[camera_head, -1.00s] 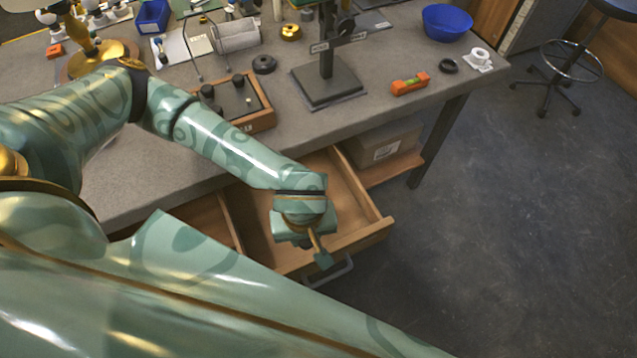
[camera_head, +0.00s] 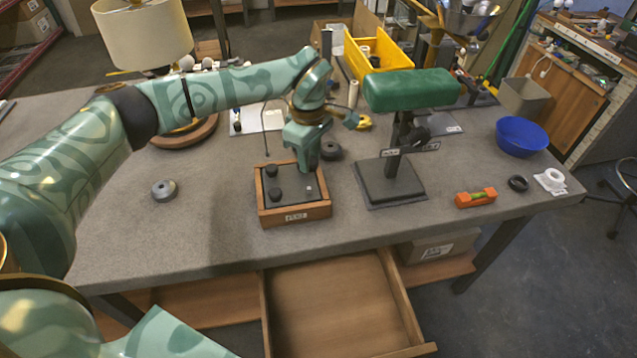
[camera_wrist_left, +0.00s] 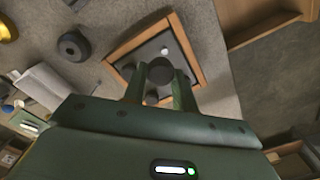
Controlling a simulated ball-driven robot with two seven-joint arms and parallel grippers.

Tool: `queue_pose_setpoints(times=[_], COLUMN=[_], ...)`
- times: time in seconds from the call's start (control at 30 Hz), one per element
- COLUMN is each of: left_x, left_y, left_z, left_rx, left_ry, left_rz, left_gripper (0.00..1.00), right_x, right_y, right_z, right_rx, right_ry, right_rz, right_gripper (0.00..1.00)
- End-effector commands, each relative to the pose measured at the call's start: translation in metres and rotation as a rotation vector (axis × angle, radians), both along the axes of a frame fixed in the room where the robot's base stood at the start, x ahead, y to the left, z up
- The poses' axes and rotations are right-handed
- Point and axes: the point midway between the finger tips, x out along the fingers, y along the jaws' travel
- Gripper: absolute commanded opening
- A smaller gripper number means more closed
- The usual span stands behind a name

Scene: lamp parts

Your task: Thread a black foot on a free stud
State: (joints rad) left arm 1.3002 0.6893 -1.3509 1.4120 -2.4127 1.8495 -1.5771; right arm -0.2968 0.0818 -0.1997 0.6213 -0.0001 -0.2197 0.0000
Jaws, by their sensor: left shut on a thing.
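My left gripper (camera_head: 306,168) hangs over the wood-framed tray (camera_head: 313,213), fingers pointing down. In the left wrist view a round black foot (camera_wrist_left: 160,71) is between the fingers, which are shut on it; in the head view the fingers hide it. On the tray's dark plate are two other black feet, one at the back (camera_head: 271,170) and one at the front (camera_head: 275,195). My right gripper is out of view.
A grey disc (camera_head: 164,190) lies left. An open drawer (camera_head: 340,310) juts out below the front edge. The table left of the tray is mostly clear.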

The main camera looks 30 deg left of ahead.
Motion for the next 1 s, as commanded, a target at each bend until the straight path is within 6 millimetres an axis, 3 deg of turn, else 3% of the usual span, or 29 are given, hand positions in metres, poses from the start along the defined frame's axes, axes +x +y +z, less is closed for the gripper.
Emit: queue_pose_setpoints(times=[0.27, 0.7, 1.0], left_x=[-0.007, -0.007, -0.007], left_y=[0.002, 0.002, 0.002], left_z=[-0.012, -0.052, -0.052], left_rx=[0.0, 0.001, 0.001], left_ry=[0.003, 0.003, 0.0], left_rz=[-0.011, -0.012, -0.012], left_gripper=[0.07, 0.07, 0.07], right_x=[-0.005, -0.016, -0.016], right_y=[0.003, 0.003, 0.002], right_z=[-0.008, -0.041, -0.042], right_rx=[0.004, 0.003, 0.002], right_ry=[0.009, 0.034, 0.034], right_rz=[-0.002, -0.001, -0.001], right_gripper=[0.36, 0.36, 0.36])
